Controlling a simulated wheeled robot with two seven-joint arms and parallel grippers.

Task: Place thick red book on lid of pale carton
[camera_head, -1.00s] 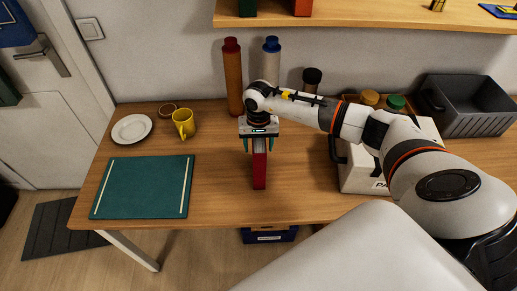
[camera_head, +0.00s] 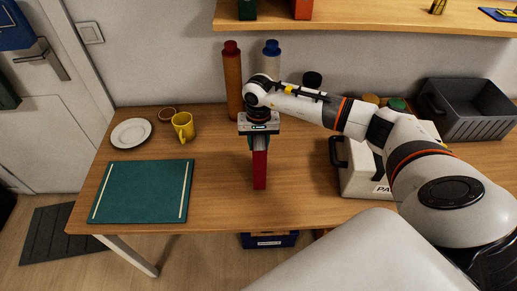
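The thick red book (camera_head: 260,170) stands upright on the wooden table, its narrow side facing me. My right gripper (camera_head: 259,146) points down over its top, and its green fingers are close in on both sides, shut on the book. The pale carton (camera_head: 358,182) stands on the table to the right, with a dark handle on its left side and partly readable lettering on its front. My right arm hides much of the carton and its lid. My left gripper is not in view.
An orange bottle (camera_head: 233,82) and a pale blue-capped bottle (camera_head: 271,64) stand behind the book. A grey crate (camera_head: 470,112) is at the back right. A green mat (camera_head: 140,192), yellow mug (camera_head: 183,128) and white plate (camera_head: 131,132) are left. A shelf (camera_head: 370,18) hangs above.

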